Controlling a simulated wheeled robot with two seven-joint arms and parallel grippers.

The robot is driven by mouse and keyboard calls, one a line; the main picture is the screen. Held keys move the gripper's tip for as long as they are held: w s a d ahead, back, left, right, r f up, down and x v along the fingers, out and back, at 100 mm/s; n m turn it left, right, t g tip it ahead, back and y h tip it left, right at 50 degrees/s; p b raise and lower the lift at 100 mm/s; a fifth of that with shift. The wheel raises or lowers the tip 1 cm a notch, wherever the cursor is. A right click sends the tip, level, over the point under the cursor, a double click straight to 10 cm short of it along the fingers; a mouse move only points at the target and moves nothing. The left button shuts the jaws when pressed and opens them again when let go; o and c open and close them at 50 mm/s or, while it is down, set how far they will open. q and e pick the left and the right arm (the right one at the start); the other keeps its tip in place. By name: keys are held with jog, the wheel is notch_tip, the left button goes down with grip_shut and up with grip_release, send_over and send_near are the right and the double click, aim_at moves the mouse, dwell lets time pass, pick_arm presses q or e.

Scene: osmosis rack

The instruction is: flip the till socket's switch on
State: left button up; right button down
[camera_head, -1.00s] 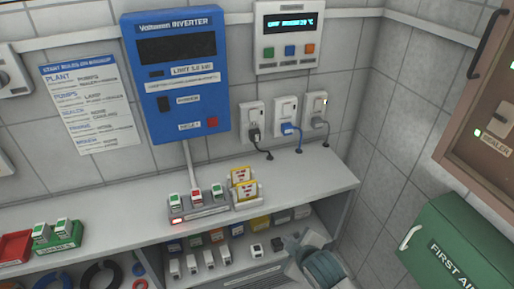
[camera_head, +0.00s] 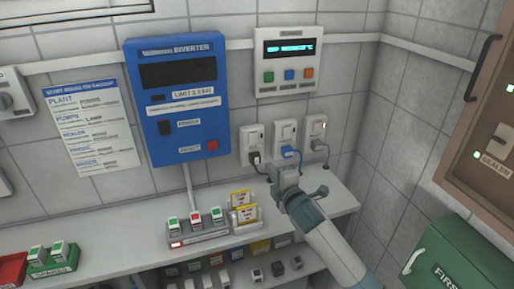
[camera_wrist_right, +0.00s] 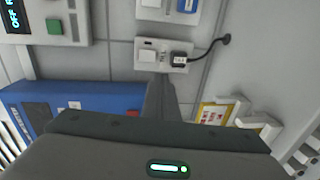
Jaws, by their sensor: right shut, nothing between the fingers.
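Three white wall sockets sit in a row in the head view: the left one (camera_head: 251,139) with a black plug, the middle one (camera_head: 285,131) with a blue plug, the right one (camera_head: 316,128) with a grey plug. I cannot read which is the till socket. My right gripper (camera_head: 285,168) is shut and empty, just below the left and middle sockets. In the right wrist view the gripper's closed fingers (camera_wrist_right: 161,84) point at the black-plugged socket (camera_wrist_right: 150,45); its white rocker (camera_wrist_right: 147,56) is near the tips. Contact cannot be told. My left gripper is not in view.
A blue inverter box (camera_head: 178,90) hangs left of the sockets and a control panel (camera_head: 287,62) above them. The shelf (camera_head: 120,218) below holds a switch strip (camera_head: 197,235) and yellow-edged cards (camera_head: 244,208). A green first aid box (camera_head: 445,260) stands right.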

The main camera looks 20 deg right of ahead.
aim_at(254, 143)
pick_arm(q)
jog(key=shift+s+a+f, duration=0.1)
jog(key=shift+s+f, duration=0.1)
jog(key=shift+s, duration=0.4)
pick_arm(e)
jog(key=shift+w+r, duration=0.4)
jog(key=shift+r, duration=0.2)
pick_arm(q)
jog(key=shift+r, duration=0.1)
pick_arm(e)
jog(key=shift+w, duration=0.15)
